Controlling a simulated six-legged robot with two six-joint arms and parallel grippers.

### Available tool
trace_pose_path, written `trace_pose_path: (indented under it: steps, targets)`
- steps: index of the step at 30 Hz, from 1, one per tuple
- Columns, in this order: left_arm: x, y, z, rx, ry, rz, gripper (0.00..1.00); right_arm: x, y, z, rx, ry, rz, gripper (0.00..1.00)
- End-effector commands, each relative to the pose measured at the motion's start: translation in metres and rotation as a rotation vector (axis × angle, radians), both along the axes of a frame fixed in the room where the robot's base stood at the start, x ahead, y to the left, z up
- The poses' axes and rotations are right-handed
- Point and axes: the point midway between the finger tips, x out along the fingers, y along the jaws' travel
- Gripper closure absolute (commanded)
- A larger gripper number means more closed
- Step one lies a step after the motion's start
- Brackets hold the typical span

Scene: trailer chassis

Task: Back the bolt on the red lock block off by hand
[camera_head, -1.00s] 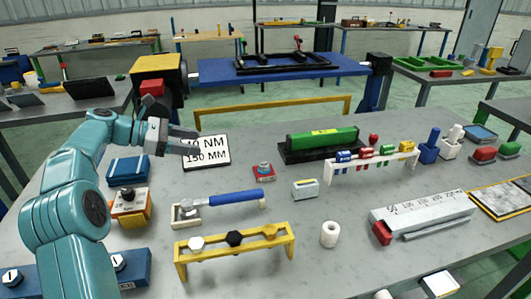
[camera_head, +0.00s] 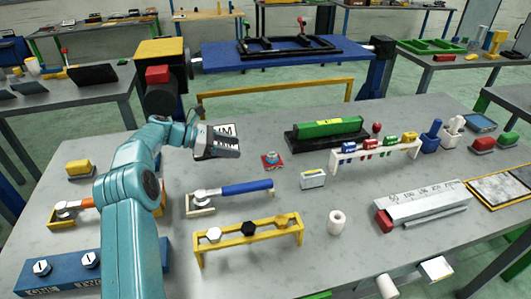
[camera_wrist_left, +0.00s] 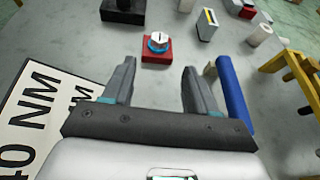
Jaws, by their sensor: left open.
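The small red lock block (camera_head: 272,165) sits on the grey table right of the label card (camera_head: 205,148). On its top is a bolt with a pale head and a blue ring. In the left wrist view the red block (camera_wrist_left: 155,54) and the bolt head (camera_wrist_left: 158,39) show just ahead of the fingers, the head marked with a dark line. My left gripper (camera_head: 238,146) is open and empty, left of the block and apart from it. Its two fingers also show in the left wrist view (camera_wrist_left: 158,72), with bare table between them. My right gripper is not in view.
A blue-handled wrench (camera_head: 246,188) lies in a holder close by. Behind the block is a green cylinder (camera_head: 328,127) on a black base. A yellow rack (camera_head: 250,238) with bolts stands in front. A small silver block (camera_head: 313,179) is to the right.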

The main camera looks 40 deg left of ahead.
Motion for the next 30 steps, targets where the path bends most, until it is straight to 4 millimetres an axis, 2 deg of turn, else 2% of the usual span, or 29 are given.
trace_pose_path:
  steps: [1, 6, 13, 18, 27, 28, 30]
  targets:
    - [0.009, -0.01, -0.005, -0.003, 0.001, -0.004, 0.43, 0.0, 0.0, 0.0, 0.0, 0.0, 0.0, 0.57]
    - [0.036, -0.036, -0.02, -0.001, 0.0, -0.005, 0.43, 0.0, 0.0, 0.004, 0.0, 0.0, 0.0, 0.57]
    - [0.064, -0.064, -0.037, -0.001, 0.001, -0.005, 0.43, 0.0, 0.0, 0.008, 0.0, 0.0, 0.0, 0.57]
    - [0.074, -0.074, -0.043, 0.0, 0.0, -0.004, 0.43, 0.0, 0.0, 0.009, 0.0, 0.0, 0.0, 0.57]
    - [0.077, -0.076, -0.045, 0.001, -0.001, -0.003, 0.43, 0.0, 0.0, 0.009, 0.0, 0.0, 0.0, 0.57]
    - [0.077, -0.076, -0.045, 0.001, -0.001, -0.003, 0.46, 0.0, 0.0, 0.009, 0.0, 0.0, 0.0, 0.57]
    - [0.077, -0.076, -0.045, 0.001, -0.001, -0.003, 0.69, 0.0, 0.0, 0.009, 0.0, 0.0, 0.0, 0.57]
